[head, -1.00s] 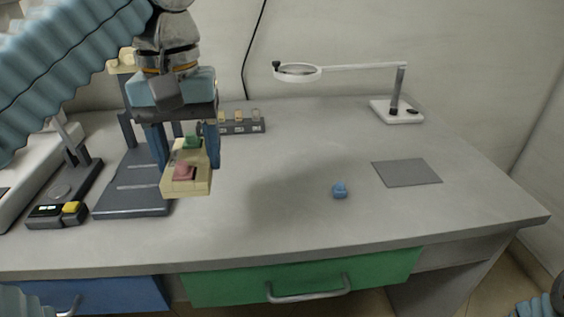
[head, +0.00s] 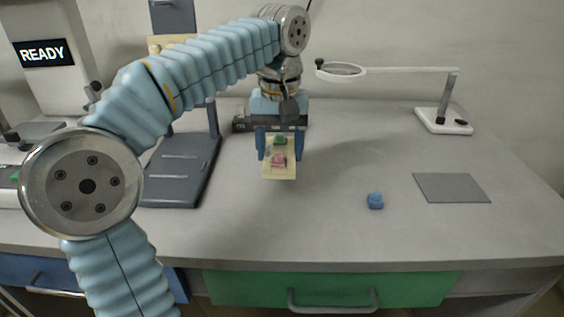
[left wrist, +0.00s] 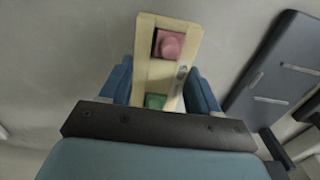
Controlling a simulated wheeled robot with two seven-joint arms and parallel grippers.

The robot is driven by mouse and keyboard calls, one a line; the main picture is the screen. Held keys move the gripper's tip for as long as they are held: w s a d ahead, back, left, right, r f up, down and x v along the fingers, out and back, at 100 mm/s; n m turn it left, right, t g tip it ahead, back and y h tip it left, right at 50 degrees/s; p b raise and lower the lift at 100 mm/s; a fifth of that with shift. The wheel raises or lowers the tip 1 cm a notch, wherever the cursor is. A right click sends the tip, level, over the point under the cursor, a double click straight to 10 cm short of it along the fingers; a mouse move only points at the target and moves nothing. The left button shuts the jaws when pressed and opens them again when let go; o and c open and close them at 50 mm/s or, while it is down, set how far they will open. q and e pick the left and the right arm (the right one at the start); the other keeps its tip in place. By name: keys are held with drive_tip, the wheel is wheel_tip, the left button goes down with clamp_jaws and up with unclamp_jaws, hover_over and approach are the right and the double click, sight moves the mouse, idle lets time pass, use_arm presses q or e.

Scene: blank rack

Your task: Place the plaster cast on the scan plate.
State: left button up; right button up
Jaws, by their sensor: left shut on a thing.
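My left gripper (head: 280,158) is shut on a cream, tray-like block (head: 280,175) that carries a pink lump (head: 279,161) and a green lump (head: 280,140). It holds the block above the desk; the wrist view also shows the block (left wrist: 154,75) between the blue fingers. I cannot tell for certain whether this block is the plaster cast. A flat grey square (head: 452,188) lies bare at the desk's right; I cannot tell if it is the scan plate. My right gripper is not in view.
A small blue lump (head: 375,201) lies on the desk (head: 330,225). A magnifier lamp (head: 443,118) stands at the back right. A dark stand (head: 180,170) is left of my gripper. A white machine with a READY screen (head: 48,53) is at the far left. The desk's middle is mostly clear.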

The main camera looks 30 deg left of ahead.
sight(282, 150)
use_arm(q)
drive_tip(key=shift+w+f+b, duration=0.15)
drive_tip(key=shift+w+f, duration=0.05)
drive_tip(key=shift+f, duration=0.8)
drive_tip(key=shift+w+f+b, duration=0.15)
drive_tip(key=shift+w+f, duration=0.05)
drive_tip(key=shift+f, duration=0.8)
drive_tip(key=shift+f, duration=0.15)
drive_tip(key=o, duration=1.3)
